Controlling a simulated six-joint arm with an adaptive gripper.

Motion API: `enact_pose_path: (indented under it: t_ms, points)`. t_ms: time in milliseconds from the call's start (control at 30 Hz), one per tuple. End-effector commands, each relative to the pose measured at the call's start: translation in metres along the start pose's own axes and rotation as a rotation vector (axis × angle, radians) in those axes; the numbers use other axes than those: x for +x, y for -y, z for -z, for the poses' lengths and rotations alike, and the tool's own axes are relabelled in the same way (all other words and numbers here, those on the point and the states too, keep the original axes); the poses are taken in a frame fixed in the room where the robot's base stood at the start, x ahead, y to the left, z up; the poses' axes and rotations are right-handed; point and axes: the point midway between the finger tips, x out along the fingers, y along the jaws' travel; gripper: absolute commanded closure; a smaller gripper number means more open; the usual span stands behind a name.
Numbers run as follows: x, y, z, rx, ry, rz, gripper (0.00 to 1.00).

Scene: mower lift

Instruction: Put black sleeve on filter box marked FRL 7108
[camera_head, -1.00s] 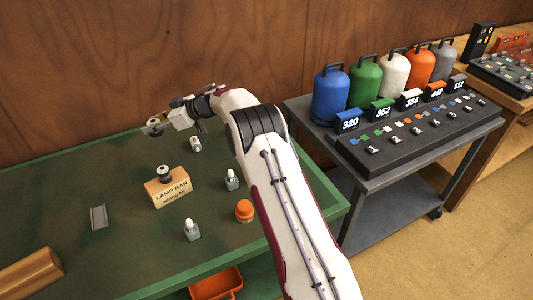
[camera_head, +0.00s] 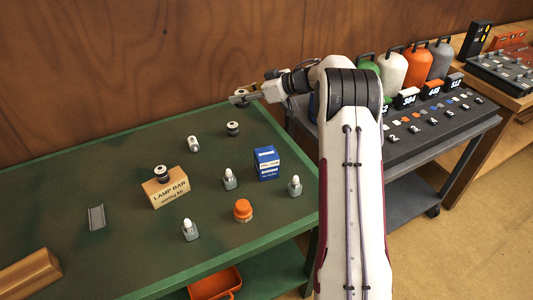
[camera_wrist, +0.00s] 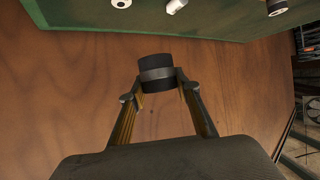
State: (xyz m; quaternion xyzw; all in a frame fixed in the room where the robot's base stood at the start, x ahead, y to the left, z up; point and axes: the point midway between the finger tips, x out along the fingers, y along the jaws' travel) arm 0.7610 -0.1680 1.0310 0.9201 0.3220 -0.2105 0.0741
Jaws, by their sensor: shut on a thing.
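A short black cylinder with a grey band, the black sleeve (camera_wrist: 157,72), is between the fingertips of my gripper (camera_wrist: 158,82) in the wrist view. My gripper (camera_head: 242,97) is shut on it and holds it in the air above the back edge of the green table, near the wooden wall. The blue filter box (camera_head: 266,164) stands upright on the table, below and to the right of the gripper. Its white label is too small to read surely. The gripper and sleeve are apart from the box.
A cardboard lamp bar box (camera_head: 166,191) carries a black-and-white cylinder (camera_head: 161,172). A similar cylinder (camera_head: 233,128) stands behind the blue box. Small bottles (camera_head: 229,179) and an orange-capped jar (camera_head: 243,210) stand nearby. A trolley (camera_head: 455,135) with coloured canisters is at right.

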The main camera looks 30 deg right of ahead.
Motion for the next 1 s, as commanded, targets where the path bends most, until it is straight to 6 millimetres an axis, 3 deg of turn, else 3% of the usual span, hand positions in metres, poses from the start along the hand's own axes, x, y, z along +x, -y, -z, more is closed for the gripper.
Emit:
enact_pose_path:
  t_ms: [33, 200, 400, 700, 1000]
  points:
    - [-0.018, -0.003, -0.003, 0.003, -0.002, -0.007, 1.00]
    - [-0.067, 0.002, -0.021, -0.001, -0.002, 0.002, 1.00]
    - [-0.107, 0.028, -0.038, -0.025, -0.003, 0.053, 1.00]
    - [-0.111, 0.078, -0.051, -0.087, -0.003, 0.179, 1.00]
    - [-0.111, 0.082, -0.049, -0.099, -0.002, 0.201, 1.00]
